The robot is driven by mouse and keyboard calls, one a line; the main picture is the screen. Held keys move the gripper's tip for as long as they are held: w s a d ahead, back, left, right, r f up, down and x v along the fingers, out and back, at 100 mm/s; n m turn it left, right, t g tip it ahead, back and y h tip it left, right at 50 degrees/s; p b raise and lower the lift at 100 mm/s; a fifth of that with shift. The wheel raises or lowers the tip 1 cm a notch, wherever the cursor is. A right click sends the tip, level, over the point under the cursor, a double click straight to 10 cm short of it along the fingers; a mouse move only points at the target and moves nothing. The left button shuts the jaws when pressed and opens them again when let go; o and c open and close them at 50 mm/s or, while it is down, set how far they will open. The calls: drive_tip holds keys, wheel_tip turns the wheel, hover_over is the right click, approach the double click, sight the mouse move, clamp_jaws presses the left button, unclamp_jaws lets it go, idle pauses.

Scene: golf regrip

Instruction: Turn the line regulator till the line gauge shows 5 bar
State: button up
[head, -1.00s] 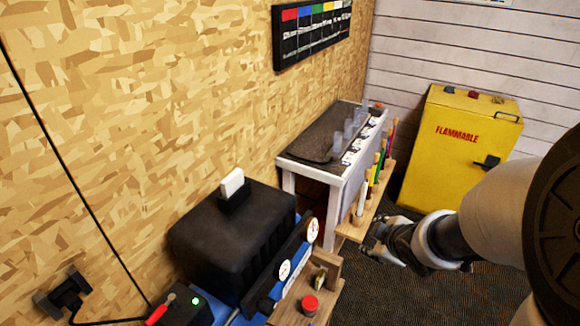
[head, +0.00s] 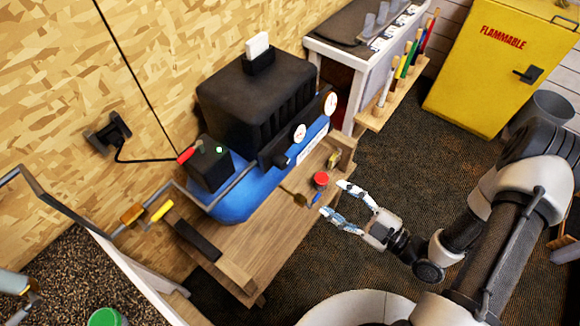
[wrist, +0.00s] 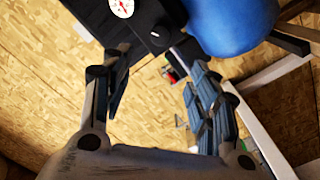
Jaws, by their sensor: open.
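The blue compressor tank (head: 240,200) carries a black panel (head: 272,155) with two round white gauges, a nearer one (head: 299,132) and a farther one (head: 330,103). A small black knob, apparently the line regulator (head: 281,160), sticks out of the panel below the nearer gauge. One gauge with a red needle (wrist: 121,8) shows at the top of the wrist view; its numbers are too small to read. My gripper (head: 333,198) is open and empty, apart from the knob, in front of the bench and pointing toward it. In the wrist view its fingers frame the wall and the panel's lower edge.
The wooden bench (head: 240,250) under the tank bears a red-topped item (head: 320,178) and small tools near my fingers. A rack of shafts (head: 395,90) stands beyond. A yellow cabinet (head: 490,70) is at the back right. Floor in front of the bench is clear.

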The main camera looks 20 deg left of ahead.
sight(285, 165)
drive_tip(key=b+x, duration=0.2)
drive_tip(key=x, duration=1.5)
drive_tip(key=c, duration=1.1)
drive_tip(key=shift+o, duration=0.2)
drive_tip(key=shift+m, duration=0.3)
